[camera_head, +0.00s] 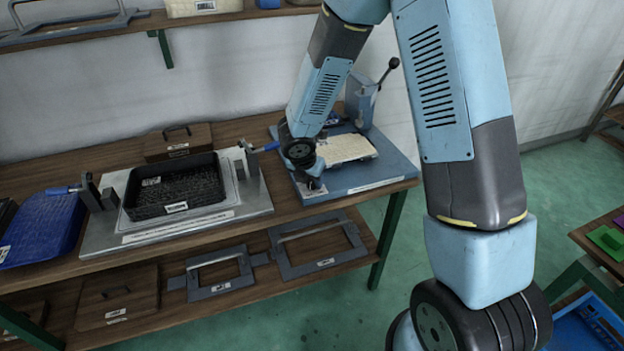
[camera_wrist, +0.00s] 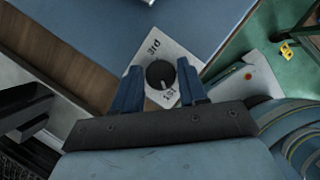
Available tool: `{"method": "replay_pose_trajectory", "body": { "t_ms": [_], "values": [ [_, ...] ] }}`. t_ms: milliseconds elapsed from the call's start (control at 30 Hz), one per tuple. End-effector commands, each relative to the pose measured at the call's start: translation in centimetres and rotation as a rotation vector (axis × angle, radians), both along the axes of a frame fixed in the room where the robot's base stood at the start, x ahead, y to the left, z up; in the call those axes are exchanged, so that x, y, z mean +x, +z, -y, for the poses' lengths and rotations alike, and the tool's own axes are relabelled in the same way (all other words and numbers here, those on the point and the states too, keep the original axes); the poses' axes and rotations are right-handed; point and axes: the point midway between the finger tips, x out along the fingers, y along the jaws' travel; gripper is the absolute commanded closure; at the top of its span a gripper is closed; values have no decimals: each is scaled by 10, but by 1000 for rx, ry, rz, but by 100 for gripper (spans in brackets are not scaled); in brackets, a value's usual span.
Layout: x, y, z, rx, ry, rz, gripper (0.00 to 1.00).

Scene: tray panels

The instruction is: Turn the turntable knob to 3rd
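The turntable knob (camera_wrist: 160,74) is a round black dial on a white label plate (camera_wrist: 150,54) in the wrist view. The plate reads "3rd" at its upper end and "1st" at its lower end. A small light mark shows on the knob's side towards "1st". My gripper (camera_wrist: 160,82) is open, with one blue finger on each side of the knob; contact cannot be told. In the head view my gripper (camera_head: 311,182) is low over the front left corner of the blue-grey turntable base (camera_head: 372,178) and hides most of the knob.
On the base are a pale textured block (camera_head: 345,149) and a lever press (camera_head: 362,98). To the left, a metal fixture (camera_head: 256,196) holds a black tray (camera_head: 172,210) and has blue-handled clamps. A blue tray (camera_head: 40,232) lies further left. The wooden bench (camera_head: 237,130) is crowded.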

Motion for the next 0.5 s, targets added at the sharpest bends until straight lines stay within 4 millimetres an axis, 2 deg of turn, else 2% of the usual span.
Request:
{"method": "replay_pose_trajectory", "body": {
  "t_ms": [33,367,500],
  "values": [
    [0,0,0,0,0,0,63],
    [0,0,-1,0,1,0,94],
    [0,0,1,0,-4,0,95]
  ]
}}
